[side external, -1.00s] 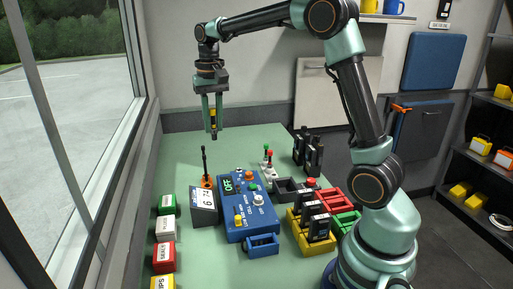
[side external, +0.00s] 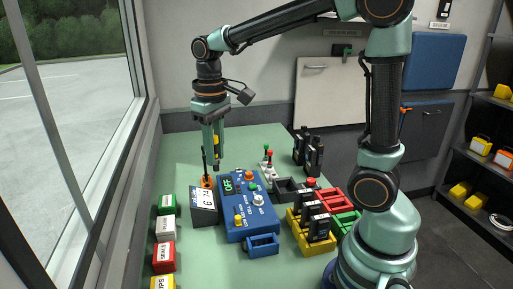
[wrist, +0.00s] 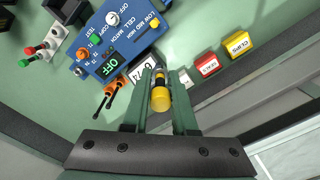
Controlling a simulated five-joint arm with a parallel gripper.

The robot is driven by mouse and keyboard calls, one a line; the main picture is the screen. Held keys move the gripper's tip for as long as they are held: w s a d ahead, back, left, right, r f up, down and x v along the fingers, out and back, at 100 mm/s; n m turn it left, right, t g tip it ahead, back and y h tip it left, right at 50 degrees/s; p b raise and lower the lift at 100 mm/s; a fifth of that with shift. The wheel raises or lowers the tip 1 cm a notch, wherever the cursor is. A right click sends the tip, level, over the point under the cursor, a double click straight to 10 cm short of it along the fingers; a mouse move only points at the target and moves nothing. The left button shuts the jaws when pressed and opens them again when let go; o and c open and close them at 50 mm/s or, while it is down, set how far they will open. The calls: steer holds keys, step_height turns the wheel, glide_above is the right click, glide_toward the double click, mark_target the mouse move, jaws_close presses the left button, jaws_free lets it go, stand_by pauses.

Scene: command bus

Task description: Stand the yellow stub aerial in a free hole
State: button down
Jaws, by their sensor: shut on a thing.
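The yellow stub aerial (wrist: 160,98) is between the fingers of my gripper (wrist: 159,72), with its yellow end and a dark part showing in the wrist view. In the side view my gripper (side external: 215,164) is shut on the aerial (side external: 215,140), pointing down above the far left of the green table, behind the blue device. A pale block (side external: 267,173) stands to the right, with red and green tipped pieces upright on it. The block also shows in the wrist view (wrist: 55,33) at upper left.
An orange-based black aerial (side external: 206,181) stands close below my gripper. The blue device (side external: 237,213) with knobs and a grey display (side external: 203,204) lie nearer the camera. Black radios (side external: 314,155) and coloured trays (side external: 330,199) are at right. Labelled boxes (side external: 165,229) line the left edge.

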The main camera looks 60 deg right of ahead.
steer(key=shift+d+f+m, duration=1)
steer(key=shift+d+f, duration=1.95)
steer(key=shift+d, duration=1.9)
steer(key=shift+d+f+m, duration=1)
steer(key=shift+d+f, duration=1.9)
steer(key=shift+d, duration=1.9)
steer(key=shift+d+f+m, duration=1)
steer(key=shift+d+f, duration=1.95)
steer(key=shift+d, duration=1.9)
steer(key=shift+f, duration=1.3)
steer(key=shift+c, duration=1.5)
jaws_free()
step_height(320, 180, up, 7)
steer(key=shift+a+r, duration=0.1)
